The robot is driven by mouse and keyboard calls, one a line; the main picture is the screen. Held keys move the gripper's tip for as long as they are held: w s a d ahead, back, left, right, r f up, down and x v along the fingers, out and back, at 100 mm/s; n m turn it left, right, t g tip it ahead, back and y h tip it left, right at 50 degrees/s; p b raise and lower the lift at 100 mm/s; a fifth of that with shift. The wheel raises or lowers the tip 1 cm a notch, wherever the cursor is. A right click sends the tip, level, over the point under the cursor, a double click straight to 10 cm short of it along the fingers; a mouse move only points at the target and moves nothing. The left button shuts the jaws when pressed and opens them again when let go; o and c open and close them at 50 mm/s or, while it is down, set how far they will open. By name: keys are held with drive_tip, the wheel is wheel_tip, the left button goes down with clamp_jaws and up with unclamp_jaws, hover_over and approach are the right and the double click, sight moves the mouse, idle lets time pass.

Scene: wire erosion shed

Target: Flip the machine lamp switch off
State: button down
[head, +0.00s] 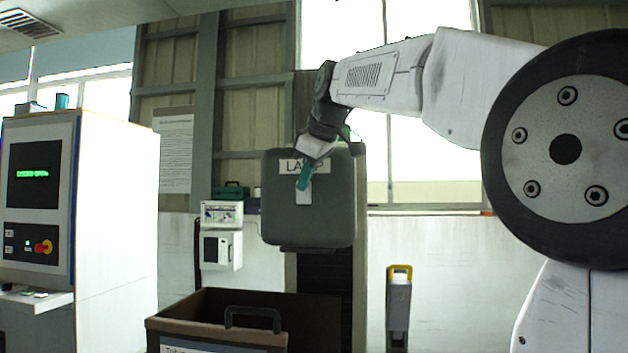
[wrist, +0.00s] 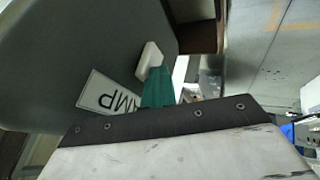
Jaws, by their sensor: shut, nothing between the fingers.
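The lamp switch box is a dark grey rounded housing (head: 335,205) in the middle of the head view, with a white label reading partly "LA" at its top. A pale switch lever (head: 303,197) shows on its front, just below the label. My gripper (head: 305,177), with teal fingers, is shut and empty in front of the box, at the lever. The wrist view shows the teal fingers (wrist: 158,88) close beside the white lever (wrist: 149,60), with the label "MP" (wrist: 110,95) nearby. I cannot tell whether the fingers touch the lever.
A dark brown open crate (head: 190,321) stands below the box. A white control cabinet (head: 118,200) stands at the left. A small white unit (head: 221,250) hangs on the wall behind. A grey post with a yellow handle (head: 399,300) stands to the right of the box.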

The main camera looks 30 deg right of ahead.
drive_tip(key=shift+w+d, duration=0.1)
drive_tip(key=shift+d, duration=0.15)
drive_tip(key=shift+a, duration=0.3)
drive_tip(key=shift+d, duration=0.1)
drive_tip(key=shift+r, duration=0.15)
drive_tip(key=shift+r, duration=0.6)
